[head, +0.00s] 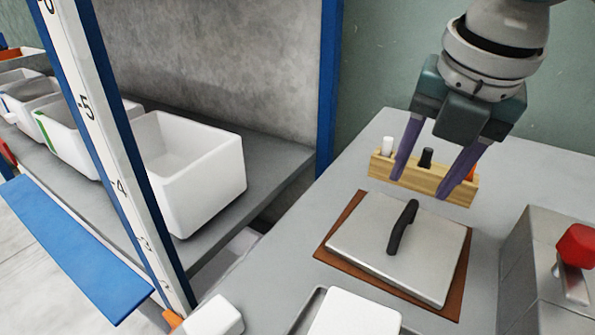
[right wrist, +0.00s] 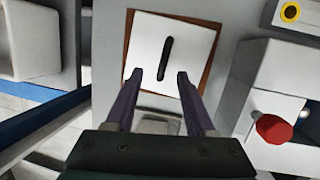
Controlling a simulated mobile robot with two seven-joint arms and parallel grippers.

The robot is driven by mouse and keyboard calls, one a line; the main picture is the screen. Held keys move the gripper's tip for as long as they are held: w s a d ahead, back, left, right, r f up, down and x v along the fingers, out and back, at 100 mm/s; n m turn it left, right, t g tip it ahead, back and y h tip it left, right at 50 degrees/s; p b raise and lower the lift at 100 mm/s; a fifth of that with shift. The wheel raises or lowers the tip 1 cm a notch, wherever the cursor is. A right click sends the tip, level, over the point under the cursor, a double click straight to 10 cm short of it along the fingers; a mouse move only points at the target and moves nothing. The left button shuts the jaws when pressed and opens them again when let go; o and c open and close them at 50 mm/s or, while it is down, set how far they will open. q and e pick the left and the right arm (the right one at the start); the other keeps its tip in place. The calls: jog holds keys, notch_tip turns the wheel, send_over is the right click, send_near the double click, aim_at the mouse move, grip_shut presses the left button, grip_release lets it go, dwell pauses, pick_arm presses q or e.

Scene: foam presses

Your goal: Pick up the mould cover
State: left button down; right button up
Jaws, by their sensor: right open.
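The mould cover (head: 365,252) is a flat, light grey square plate with a black bar handle (head: 402,228) standing up from its middle. It lies on a brown square mat (head: 334,232) on the grey table. It also shows in the right wrist view (right wrist: 190,45), with its handle (right wrist: 165,58) running nearly up and down the picture. My right gripper (head: 420,188) is open and empty, with purple fingers pointing down. It is above the table and apart from the handle. In the right wrist view its fingertips (right wrist: 160,76) appear on either side of the handle's lower end. My left gripper is not in view.
A wooden block (head: 384,168) holding a white, a black and an orange item stands behind the cover. A grey box with a red knob (head: 577,245) stands at the right. A white block (head: 350,315) is in front. White bins (head: 210,190) stand on the shelf at left.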

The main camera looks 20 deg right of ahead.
aim_at(409, 212)
jog(key=f, duration=0.3)
jog(key=shift+d+f, duration=0.2)
jog(key=shift+d, duration=0.1)
jog(key=b+x, duration=0.1)
jog(key=x, duration=0.4)
jog(key=shift+w+d+f+b, duration=0.1)
jog(key=shift+w+f+b, duration=0.05)
jog(key=shift+b, duration=0.15)
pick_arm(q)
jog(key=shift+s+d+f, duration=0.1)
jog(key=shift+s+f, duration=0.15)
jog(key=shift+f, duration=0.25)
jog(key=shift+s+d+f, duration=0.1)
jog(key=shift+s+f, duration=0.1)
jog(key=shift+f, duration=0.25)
pick_arm(e)
jog(key=c, duration=0.3)
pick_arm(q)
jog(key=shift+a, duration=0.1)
pick_arm(e)
grip_shut()
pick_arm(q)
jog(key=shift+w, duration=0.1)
